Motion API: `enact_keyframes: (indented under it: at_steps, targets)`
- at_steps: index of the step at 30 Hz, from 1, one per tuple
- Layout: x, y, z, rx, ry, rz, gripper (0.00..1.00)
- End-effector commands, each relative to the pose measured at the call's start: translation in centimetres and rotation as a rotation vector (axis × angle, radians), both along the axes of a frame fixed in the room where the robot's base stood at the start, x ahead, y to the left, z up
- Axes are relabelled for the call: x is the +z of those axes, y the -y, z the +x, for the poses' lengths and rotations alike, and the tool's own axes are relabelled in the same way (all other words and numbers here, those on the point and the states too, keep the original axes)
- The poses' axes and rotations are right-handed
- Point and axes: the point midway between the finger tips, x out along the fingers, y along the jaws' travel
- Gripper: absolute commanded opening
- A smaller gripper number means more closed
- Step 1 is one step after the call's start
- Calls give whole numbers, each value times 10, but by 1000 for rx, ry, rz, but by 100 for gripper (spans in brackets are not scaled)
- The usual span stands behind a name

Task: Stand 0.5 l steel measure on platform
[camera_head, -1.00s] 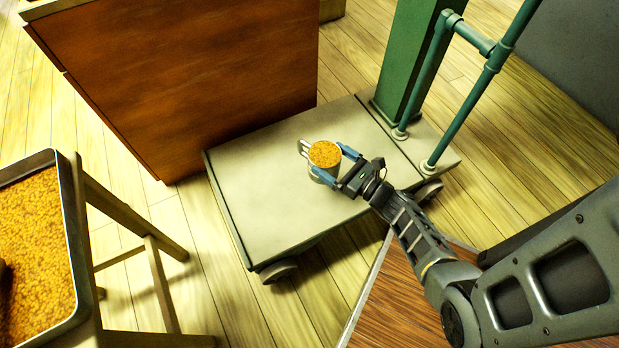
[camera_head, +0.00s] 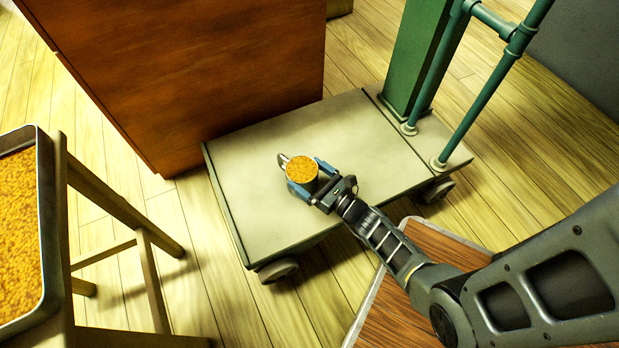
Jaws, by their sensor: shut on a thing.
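The steel measure (camera_head: 301,169) is a small round cup filled to near its rim with orange-yellow grain. Its handle points to the upper left. My gripper (camera_head: 303,178) is shut on the measure, with blue-tipped fingers on either side of it. The measure is upright over the middle of the platform (camera_head: 245,215), a pale flat deck on small wheels. I cannot tell from this view whether the measure's base touches the deck, as its underside is hidden.
A green column (camera_head: 414,60) and pipe rail (camera_head: 492,80) stand at the platform's right end. A brown wooden cabinet (camera_head: 200,70) borders its far side. A tray of grain (camera_head: 45,220) on a wooden stand is at the left. Bare deck surrounds the measure.

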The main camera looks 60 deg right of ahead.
Motion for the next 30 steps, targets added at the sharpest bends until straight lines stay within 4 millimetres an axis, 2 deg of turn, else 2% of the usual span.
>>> enact_keyframes:
  at_steps: [9,10,11,22,26,30]
  targets:
    - [-2,1,1,0,4,-1,39]
    - [-2,0,0,0,0,0,96]
    - [-1,0,0,0,0,0,99]
    - [4,0,-1,0,0,0,100]
    - [3,-5,-22,-2,-3,3,100]
    - [3,-11,-51,-3,-3,3,100]
